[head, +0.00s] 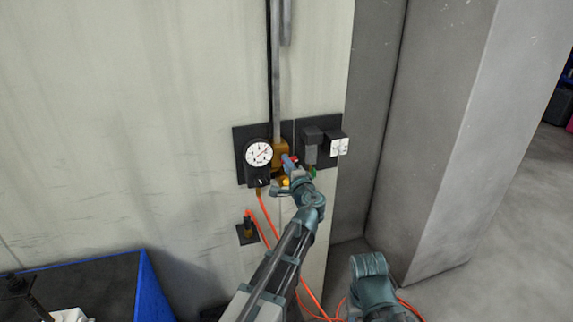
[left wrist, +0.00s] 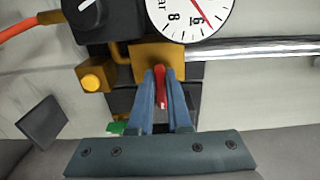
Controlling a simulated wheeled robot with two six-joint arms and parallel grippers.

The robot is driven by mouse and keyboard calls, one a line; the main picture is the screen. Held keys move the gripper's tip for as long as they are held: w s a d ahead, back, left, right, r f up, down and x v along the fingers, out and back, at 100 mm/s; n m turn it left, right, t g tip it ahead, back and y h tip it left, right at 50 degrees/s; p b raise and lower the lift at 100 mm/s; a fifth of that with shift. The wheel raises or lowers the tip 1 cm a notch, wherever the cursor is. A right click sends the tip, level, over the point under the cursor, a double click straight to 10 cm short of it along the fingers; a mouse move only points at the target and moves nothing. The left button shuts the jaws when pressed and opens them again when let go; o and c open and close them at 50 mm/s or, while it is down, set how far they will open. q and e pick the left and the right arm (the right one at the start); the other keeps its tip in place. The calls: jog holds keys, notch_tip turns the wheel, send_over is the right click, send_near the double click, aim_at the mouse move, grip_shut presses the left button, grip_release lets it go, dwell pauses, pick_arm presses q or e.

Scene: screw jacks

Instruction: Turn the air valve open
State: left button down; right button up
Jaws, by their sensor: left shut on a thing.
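The air valve is a brass block (head: 281,150) with a red lever (head: 294,158), on a dark wall panel under a vertical metal pipe. In the left wrist view the brass body (left wrist: 150,58) is at upper centre, and the red lever (left wrist: 161,84) points down from it between my fingers. My left gripper (head: 291,168) is at the valve. In the left wrist view its two blue fingers (left wrist: 162,88) are shut on the red lever, one on each side. The fingers hide part of the lever in the head view. My right gripper does not show.
A white-faced pressure gauge (head: 258,153) with a black knob below sits left of the valve. Black and white switch boxes (head: 338,145) are close on the right. Orange hose (head: 266,214) hangs below. A blue-edged dark table (head: 85,290) stands lower left.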

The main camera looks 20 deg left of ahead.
pick_arm(q)
jog(key=c, duration=0.9)
grip_release()
jog(key=shift+o, duration=0.2)
jog(key=v, duration=1.4)
